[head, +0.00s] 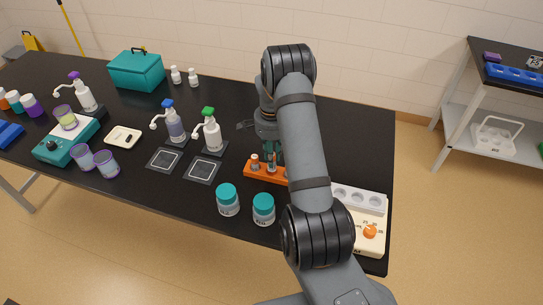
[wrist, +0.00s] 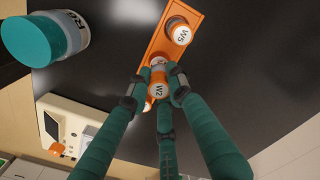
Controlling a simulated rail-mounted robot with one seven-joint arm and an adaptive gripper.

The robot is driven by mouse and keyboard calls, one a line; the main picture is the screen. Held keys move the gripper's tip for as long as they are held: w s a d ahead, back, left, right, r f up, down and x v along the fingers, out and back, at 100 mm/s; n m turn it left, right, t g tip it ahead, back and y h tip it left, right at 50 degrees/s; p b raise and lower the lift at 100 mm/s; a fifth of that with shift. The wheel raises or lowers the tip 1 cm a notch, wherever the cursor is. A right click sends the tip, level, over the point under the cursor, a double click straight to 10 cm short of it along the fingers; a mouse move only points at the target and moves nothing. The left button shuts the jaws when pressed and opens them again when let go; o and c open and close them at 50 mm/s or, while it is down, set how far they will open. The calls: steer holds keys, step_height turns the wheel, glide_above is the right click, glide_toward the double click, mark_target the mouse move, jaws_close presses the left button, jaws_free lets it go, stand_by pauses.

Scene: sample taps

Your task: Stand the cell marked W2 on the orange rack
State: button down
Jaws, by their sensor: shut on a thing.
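The cell marked W2 (wrist: 159,88), with a white top and orange sides, is between the fingers of my gripper (wrist: 158,88) in the wrist view. My gripper is shut on it. It overlaps the orange rack (wrist: 163,38); I cannot tell whether its base touches the rack. A cell marked W5 (wrist: 180,34) stands on the rack, apart from my fingers. In the head view, my gripper (head: 270,148) is low over the orange rack (head: 262,176), with my arm hiding the rack's right part. A small cell (head: 255,162) stands at its left end.
Two teal-lidded jars (head: 228,200) stand in front of the rack. A white instrument with an orange knob (head: 370,231) is to the right. Pump bottles (head: 210,135) and dark square pads (head: 202,170) are to the left.

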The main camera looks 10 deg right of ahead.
steer(key=shift+f+b, duration=0.75)
steer(key=shift+b, duration=0.1)
steer(key=shift+f+b, duration=0.8)
steer(key=shift+b, duration=0.05)
steer(key=shift+r, duration=0.1)
steer(key=c, duration=1.5)
jaws_free()
steer(key=shift+o, duration=1.2)
steer(key=o, duration=0.4)
